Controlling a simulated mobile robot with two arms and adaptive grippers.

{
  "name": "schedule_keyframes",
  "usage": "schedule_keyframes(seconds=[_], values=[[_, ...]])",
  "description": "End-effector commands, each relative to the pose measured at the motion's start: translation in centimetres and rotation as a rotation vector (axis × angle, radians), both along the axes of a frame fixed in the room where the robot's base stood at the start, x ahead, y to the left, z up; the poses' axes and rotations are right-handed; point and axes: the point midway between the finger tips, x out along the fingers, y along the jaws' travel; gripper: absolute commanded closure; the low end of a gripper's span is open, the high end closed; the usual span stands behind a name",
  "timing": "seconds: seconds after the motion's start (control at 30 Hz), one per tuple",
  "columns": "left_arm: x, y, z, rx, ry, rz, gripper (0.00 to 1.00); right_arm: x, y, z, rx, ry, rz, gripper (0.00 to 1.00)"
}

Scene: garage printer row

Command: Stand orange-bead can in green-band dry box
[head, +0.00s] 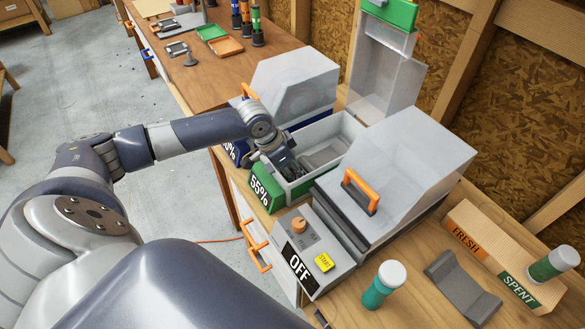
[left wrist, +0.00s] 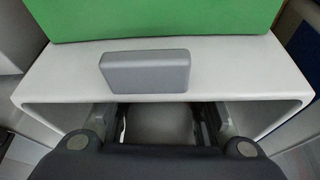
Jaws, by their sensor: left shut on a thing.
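The green-band dry box (head: 267,187) stands on the bench with a green front reading 55%. Its clear lid (head: 385,75) stands raised at the back. My left gripper (head: 286,166) reaches down inside the box, close behind the front wall. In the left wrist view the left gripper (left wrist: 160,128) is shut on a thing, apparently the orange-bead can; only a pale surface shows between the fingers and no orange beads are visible. The box's green band (left wrist: 160,18) and grey front tab (left wrist: 145,73) lie just beyond the fingers. My right gripper is not in view.
A blue-band box (head: 295,85) stands close beyond. A grey lidded machine (head: 410,165) with an OFF panel stands on the near side. A teal can (head: 378,291), grey cradle (head: 460,285) and green SPENT-side can (head: 550,265) are at the right. A grey rest (head: 325,152) lies inside the open box.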

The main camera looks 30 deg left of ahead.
Motion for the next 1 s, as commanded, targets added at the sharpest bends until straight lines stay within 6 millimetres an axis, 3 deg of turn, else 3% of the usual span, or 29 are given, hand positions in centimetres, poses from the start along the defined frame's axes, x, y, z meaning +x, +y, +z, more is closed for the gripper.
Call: schedule_keyframes(seconds=[0.03, 0.1, 0.27, 0.57, 1.0], values=[[0.0, 0.0, -0.1, -0.001, 0.0, 0.0, 0.59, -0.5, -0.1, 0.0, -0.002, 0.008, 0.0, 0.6], [0.0, 0.0, -0.1, -0.001, 0.0, 0.0, 0.44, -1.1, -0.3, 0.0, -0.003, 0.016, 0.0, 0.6], [0.0, 0.0, -0.1, 0.0, 0.001, 0.0, 0.44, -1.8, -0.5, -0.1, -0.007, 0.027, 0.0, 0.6], [-0.2, 0.2, 0.8, 0.0, -0.001, 0.0, 0.44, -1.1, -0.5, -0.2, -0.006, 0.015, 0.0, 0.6], [-3.1, 1.9, 8.8, 0.004, -0.001, -0.001, 0.44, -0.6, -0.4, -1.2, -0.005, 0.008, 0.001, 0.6]])
